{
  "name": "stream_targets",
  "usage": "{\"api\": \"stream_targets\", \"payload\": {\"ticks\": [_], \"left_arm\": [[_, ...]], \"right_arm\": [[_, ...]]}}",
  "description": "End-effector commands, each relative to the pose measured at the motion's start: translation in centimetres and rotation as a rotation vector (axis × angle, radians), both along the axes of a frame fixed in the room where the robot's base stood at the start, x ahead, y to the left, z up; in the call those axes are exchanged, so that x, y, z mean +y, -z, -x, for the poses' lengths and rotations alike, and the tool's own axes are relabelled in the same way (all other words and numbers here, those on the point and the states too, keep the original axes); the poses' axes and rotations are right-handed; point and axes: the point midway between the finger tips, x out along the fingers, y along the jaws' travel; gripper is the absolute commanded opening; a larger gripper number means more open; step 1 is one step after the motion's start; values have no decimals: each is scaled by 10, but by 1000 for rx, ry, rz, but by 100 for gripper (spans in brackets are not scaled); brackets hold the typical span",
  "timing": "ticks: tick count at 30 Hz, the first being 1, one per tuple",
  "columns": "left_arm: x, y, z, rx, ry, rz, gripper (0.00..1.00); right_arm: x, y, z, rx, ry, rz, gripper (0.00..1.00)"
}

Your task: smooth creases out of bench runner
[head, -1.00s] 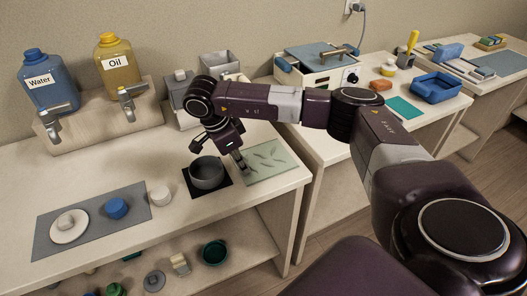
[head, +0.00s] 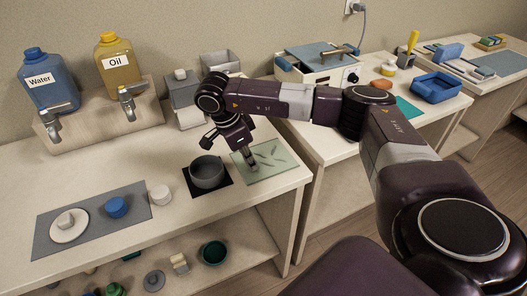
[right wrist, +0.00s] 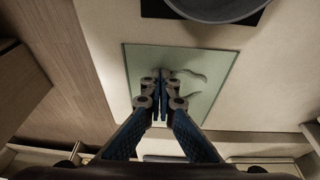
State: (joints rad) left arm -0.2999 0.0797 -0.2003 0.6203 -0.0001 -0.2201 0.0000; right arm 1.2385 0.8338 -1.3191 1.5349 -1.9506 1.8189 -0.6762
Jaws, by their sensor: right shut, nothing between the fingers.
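The bench runner, a pale green mat (head: 284,161), lies flat at the right end of the near bench. Several darker, leaf-like creases (head: 268,158) show on its middle. In the right wrist view the runner (right wrist: 218,66) has curved creases (right wrist: 190,76) just right of the fingertips. My right gripper (head: 252,166) points down over the left part of the runner, shut and empty. In the right wrist view its fingertips (right wrist: 162,76) are close together over the runner; whether they touch it I cannot tell. The gripper hides part of the runner. My left gripper is not in view.
A dark grey bowl (head: 207,172) on a black square stands just left of the runner. The bench's right edge is close to the runner, with a gap before the second bench.

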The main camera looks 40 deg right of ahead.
Motion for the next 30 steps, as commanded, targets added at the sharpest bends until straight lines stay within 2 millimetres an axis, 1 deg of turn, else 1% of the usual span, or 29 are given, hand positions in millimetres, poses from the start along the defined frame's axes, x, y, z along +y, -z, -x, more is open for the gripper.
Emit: {"api": "stream_targets", "payload": {"ticks": [1, 4, 14, 24, 30], "left_arm": [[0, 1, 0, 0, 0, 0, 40], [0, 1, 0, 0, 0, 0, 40], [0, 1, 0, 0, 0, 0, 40], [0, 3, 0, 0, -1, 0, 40], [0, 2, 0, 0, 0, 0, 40]], "right_arm": [[-6, 2, 2, 4, 5, 4, 0], [-11, 2, 3, 4, 5, 4, 0], [-12, 1, 3, 4, 3, 3, 0], [-28, 1, 7, 4, 4, 4, 0], [-29, 1, 8, 5, 2, 4, 0]]}}
